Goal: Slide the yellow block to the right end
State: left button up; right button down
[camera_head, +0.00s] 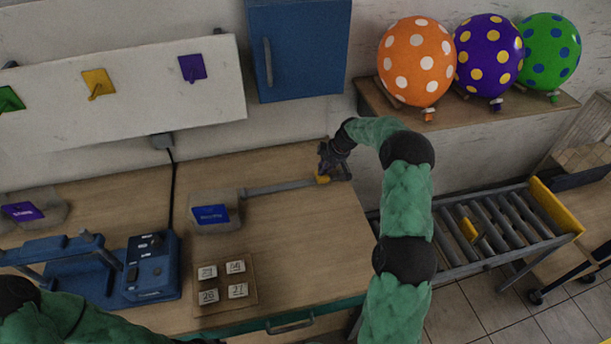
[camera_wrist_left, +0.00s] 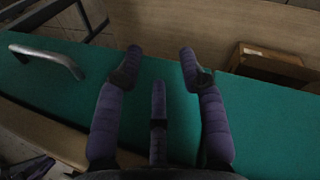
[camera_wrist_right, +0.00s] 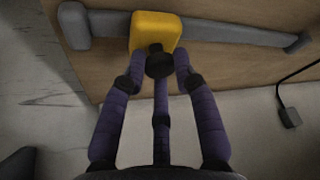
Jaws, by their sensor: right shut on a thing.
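The yellow block (camera_head: 322,179) sits on a grey rail (camera_head: 275,187) on the wooden table. It is near the rail's right end, which my right gripper hides in the head view. My right gripper (camera_head: 333,163) is shut on the block. In the right wrist view, the block (camera_wrist_right: 156,32) is between the fingertips (camera_wrist_right: 158,72), and a short stretch of rail (camera_wrist_right: 108,22) shows between it and the nearer end piece (camera_wrist_right: 74,25). My left gripper (camera_wrist_left: 157,62) is open and empty by a green drawer front (camera_wrist_left: 265,120); its fingers are apart.
A blue labelled panel (camera_head: 211,214) is at the rail's left end. A tray of numbered blocks (camera_head: 225,285) and a blue machine (camera_head: 150,265) stand on the table. A roller conveyor (camera_head: 490,225) is to the right. Balloons (camera_head: 417,62) are on a shelf above.

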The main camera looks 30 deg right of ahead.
jog(key=shift+s+d+r+b, duration=0.1)
jog(key=shift+s+d+b, duration=0.05)
jog(key=shift+d, duration=0.55)
jog(key=shift+s+d+r+b, duration=0.1)
jog(key=shift+d+b, duration=0.05)
jog(key=shift+d, duration=0.55)
jog(key=c, duration=0.9)
grip_release()
jog(key=shift+f, duration=0.1)
jog(key=v, duration=1.2)
jog(key=shift+s, duration=0.1)
